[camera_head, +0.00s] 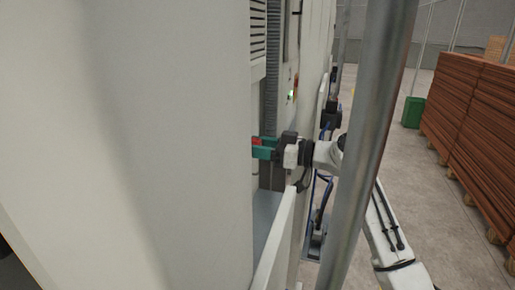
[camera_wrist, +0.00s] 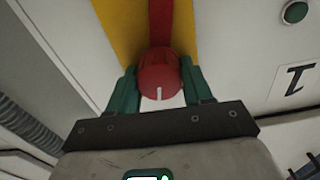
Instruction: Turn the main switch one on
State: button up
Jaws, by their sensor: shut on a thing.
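In the wrist view, a red round knob (camera_wrist: 158,76) with a white mark pointing toward the gripper sits on a yellow plate (camera_wrist: 118,25) with a red strip. This is the main switch knob. My gripper (camera_wrist: 160,84) has its two green fingers on either side of the knob, shut on it. In the head view my gripper (camera_head: 263,148) reaches left to the cabinet, with a bit of red (camera_head: 256,142) at its green fingers. The plate and most of the knob are hidden there behind the large pale panel.
A green button (camera_wrist: 295,12) sits right of the yellow plate. A large pale panel (camera_head: 130,140) fills the left of the head view. A metal post (camera_head: 365,140) stands in front of my arm.

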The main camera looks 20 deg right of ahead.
jog(key=m, duration=0.3)
jog(key=shift+r+m+p, duration=0.15)
jog(key=shift+m+p, duration=0.15)
jog(key=shift+m, duration=0.1)
jog(key=m+p, duration=0.2)
jog(key=m, duration=0.2)
jog(key=shift+w+r+m, duration=0.1)
jog(key=shift+w+m, duration=0.05)
jog(key=shift+m, duration=0.15)
jog(key=m+p, duration=0.2)
jog(key=m, duration=0.2)
jog(key=shift+d+p, duration=0.15)
jog(key=shift+p, duration=0.15)
jog(key=shift+m+p, duration=0.6)
jog(key=shift+m, duration=0.4)
jog(key=shift+d+f, duration=0.1)
jog(key=shift+f, duration=0.1)
jog(key=o, duration=1)
jog(key=shift+f, duration=0.15)
jog(key=b+v, duration=0.2)
jog(key=v, duration=0.8)
jog(key=shift+s+d+b, duration=0.2)
jog(key=shift+d+b, duration=0.05)
jog(key=shift+b, duration=0.05)
